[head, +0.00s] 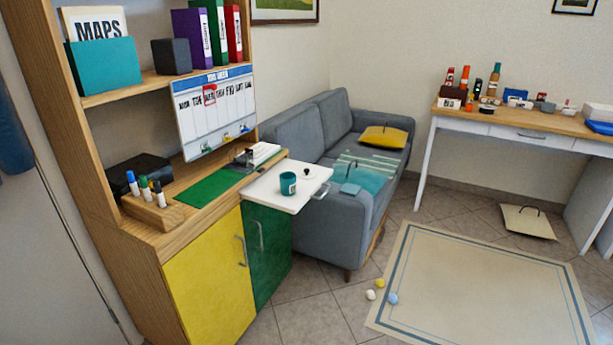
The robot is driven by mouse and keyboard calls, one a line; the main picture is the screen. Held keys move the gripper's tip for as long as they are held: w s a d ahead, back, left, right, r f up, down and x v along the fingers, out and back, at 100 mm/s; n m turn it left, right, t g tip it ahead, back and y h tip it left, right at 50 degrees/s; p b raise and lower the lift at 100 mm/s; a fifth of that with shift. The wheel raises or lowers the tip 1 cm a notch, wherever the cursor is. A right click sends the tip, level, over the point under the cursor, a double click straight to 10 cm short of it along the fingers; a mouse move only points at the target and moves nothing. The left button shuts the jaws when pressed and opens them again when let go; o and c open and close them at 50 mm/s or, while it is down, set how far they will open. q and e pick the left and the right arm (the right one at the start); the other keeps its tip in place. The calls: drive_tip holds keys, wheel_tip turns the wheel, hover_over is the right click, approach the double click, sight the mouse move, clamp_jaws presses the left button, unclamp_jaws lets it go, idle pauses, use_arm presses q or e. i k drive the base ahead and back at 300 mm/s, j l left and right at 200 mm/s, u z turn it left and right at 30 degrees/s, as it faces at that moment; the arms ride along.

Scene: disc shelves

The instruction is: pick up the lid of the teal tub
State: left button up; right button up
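A small teal tub (288,184) with a pale mark on its front stands upright on the white pull-out board at the right end of the cabinet. Just behind it to the right, a small black knob (306,172) shows on what looks like a pale round lid lying on the board. The lid's edge barely stands out from the white surface. I cannot tell whether the tub's top is open. Neither of my grippers is in view.
The white board (312,190) has bare room at its front. Left of it are a green mat (208,187), a marker block (152,211) and a weekly board (215,108). A grey sofa (330,232) stands close behind. Several small balls (380,283) lie on the floor.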

sight(306, 174)
drive_tip(key=i+l+u, duration=0.55)
drive_tip(key=i+l, duration=0.35)
